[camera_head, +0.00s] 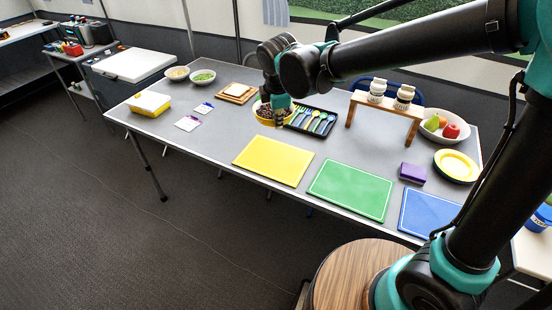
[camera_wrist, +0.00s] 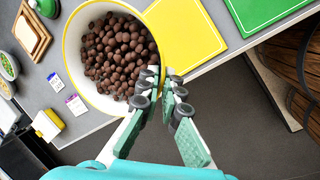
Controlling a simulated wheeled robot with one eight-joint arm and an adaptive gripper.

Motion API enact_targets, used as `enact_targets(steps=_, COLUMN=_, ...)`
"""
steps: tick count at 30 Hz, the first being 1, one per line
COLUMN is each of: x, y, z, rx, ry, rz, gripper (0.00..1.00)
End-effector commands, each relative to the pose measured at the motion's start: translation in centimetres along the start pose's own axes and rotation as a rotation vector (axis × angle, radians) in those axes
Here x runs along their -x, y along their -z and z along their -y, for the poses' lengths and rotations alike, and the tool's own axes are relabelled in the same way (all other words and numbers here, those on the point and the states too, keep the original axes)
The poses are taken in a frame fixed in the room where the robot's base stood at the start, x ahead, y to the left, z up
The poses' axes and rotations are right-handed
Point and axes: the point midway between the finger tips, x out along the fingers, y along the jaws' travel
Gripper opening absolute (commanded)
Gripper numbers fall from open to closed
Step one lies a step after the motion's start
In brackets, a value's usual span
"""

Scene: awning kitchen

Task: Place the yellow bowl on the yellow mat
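The yellow bowl (camera_head: 259,117) is white inside and full of small brown balls. In the wrist view the bowl (camera_wrist: 66,60) fills the upper middle. My gripper (camera_wrist: 162,76) has one finger inside its rim and one outside, closed on the rim with the wall between. The bowl looks raised above the table, roughly level, though its height is hard to tell. In the head view my gripper (camera_head: 279,118) partly covers it. The flat yellow mat (camera_head: 273,160) lies bare near the table's front edge. The mat (camera_wrist: 190,35) shows right beside the bowl in the wrist view.
A green mat (camera_head: 350,188) and a blue mat (camera_head: 428,212) lie to the right of the yellow one.

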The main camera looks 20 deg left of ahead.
Motion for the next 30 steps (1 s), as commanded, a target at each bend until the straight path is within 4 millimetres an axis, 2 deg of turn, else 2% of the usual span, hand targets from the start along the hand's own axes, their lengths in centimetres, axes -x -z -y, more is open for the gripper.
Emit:
enact_targets(steps=3, x=-2.9, y=0.2, z=0.9, rx=-0.001, ry=0.000, rz=0.000, gripper=0.00)
enact_targets(steps=13, x=-10.1, y=0.8, z=3.2, rx=-0.001, ry=0.000, rz=0.000, gripper=0.00)
enact_targets(steps=30, x=-15.8, y=1.2, z=5.1, rx=-0.001, ry=0.000, rz=0.000, gripper=0.00)
